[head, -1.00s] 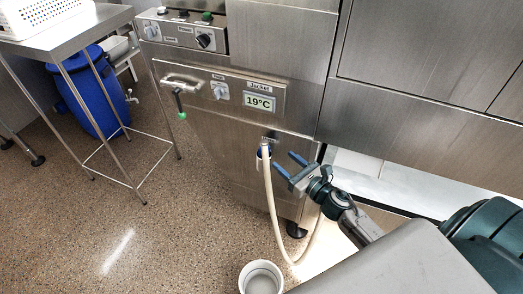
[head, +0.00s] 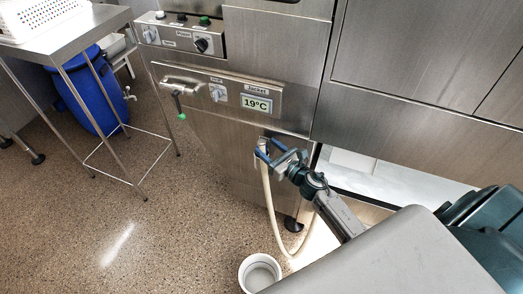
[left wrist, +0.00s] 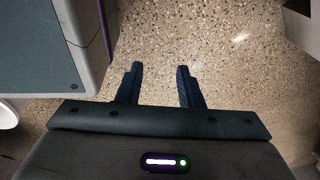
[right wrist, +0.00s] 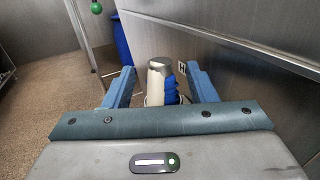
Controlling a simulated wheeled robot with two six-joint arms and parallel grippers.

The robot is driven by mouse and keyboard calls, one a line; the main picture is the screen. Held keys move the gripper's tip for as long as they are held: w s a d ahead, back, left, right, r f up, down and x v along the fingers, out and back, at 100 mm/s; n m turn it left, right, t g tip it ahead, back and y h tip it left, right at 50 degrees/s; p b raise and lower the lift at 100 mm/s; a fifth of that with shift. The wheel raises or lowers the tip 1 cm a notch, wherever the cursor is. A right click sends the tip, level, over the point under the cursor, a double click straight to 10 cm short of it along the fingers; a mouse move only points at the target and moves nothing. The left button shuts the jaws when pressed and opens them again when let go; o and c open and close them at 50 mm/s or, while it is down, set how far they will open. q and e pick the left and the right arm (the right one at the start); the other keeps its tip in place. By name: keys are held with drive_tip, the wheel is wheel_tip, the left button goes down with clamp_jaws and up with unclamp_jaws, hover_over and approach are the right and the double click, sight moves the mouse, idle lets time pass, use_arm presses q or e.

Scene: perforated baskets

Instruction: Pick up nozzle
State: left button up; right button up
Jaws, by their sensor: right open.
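The nozzle, cream and blue with a grey end, hangs at the front of the steel machine with a pale hose (head: 268,205) looping down from it. In the right wrist view the nozzle (right wrist: 157,80) stands between the two blue fingers of my right gripper (right wrist: 161,70), with gaps visible on both sides. In the head view my right gripper (head: 270,151) is open at the nozzle and hides most of it. My left gripper (left wrist: 160,69) is open and empty above the speckled floor; it is out of the head view.
The steel machine (head: 225,140) has a handle with a green knob (head: 181,116) and a 19°C display (head: 256,103). A white round container (head: 260,273) stands on the floor below. A steel table (head: 75,33) and a blue barrel (head: 92,95) are at left. The floor between is clear.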

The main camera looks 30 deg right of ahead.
drive_tip(key=shift+x, duration=0.8)
clamp_jaws()
drive_tip(key=shift+r, duration=0.1)
